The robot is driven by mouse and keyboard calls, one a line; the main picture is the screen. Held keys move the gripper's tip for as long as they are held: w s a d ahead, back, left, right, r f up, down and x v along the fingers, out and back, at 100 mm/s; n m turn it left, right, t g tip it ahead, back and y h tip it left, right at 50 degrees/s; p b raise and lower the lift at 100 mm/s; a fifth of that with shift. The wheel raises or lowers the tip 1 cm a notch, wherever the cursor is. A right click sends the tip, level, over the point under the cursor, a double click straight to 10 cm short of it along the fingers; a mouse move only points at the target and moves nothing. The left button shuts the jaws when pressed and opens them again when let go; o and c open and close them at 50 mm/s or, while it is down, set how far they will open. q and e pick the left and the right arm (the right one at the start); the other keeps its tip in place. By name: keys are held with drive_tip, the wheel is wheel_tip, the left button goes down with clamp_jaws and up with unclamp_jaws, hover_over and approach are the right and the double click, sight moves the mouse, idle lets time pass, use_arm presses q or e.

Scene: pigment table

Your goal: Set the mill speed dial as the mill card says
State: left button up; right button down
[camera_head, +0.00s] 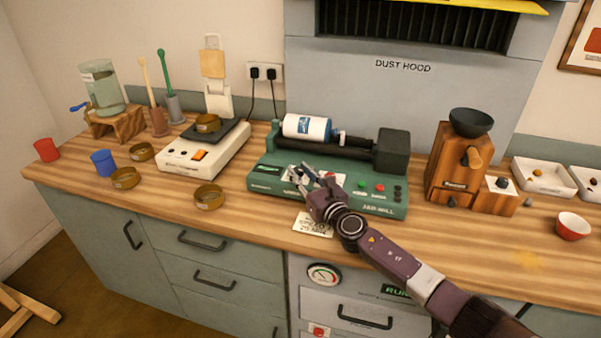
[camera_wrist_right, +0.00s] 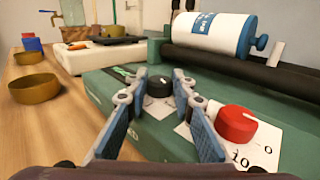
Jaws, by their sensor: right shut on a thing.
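The green jar mill (camera_head: 270,180) stands on the bench with a white and blue jar (camera_head: 305,127) lying on its rollers; the jar also shows in the wrist view (camera_wrist_right: 212,34). My right gripper (camera_head: 308,177) reaches to the mill's sloped front panel. In the wrist view its blue-padded fingertips (camera_wrist_right: 160,88) are closed around the black speed dial (camera_wrist_right: 160,82). The dial's pointer setting is too small to read. The mill card (camera_head: 312,224) lies on the bench before the mill, partly covered by my gripper; its writing is unreadable here. My left gripper is out of view.
A red knob (camera_wrist_right: 235,124) sits on a white scale plate right of the dial. A white balance (camera_head: 205,155) and brown dishes (camera_head: 209,196) stand left of the mill. A wooden grinder (camera_head: 455,165) stands to its right. The bench front is mostly clear.

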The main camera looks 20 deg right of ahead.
drive_tip(key=shift+a+r+m+h+p, duration=0.15)
drive_tip(key=shift+m+h+p, duration=0.35)
drive_tip(key=shift+h+p, duration=0.25)
drive_tip(key=shift+a+r+m+h+p, duration=0.1)
drive_tip(key=shift+a+m+h+p, duration=0.05)
drive_tip(key=shift+m+h+p, duration=0.6)
drive_tip(key=h, duration=0.1)
drive_tip(key=m+h, duration=0.1)
drive_tip(key=shift+a+f+h, duration=0.15)
drive_tip(key=shift+f+h, duration=0.05)
drive_tip(key=shift+h, duration=0.2)
drive_tip(key=shift+a+f+m+h, duration=0.1)
drive_tip(key=shift+f+m+h, duration=0.05)
drive_tip(key=shift+m+h, duration=0.9)
drive_tip(key=shift+g+h+b, duration=0.35)
drive_tip(key=shift+g+h, duration=0.05)
drive_tip(key=shift+h, duration=0.35)
drive_tip(key=shift+a+m+g+h+b, duration=0.1)
drive_tip(key=shift+m+g+h+b, duration=0.3)
drive_tip(key=shift+m+h+b, duration=0.3)
drive_tip(key=shift+w+m+g+h+b, duration=0.1)
drive_tip(key=shift+m+g+h+b, duration=0.5)
drive_tip(key=shift+m+h+b, duration=0.45)
drive_tip(key=shift+p, duration=0.3)
drive_tip(key=c, duration=1.7)
unclamp_jaws()
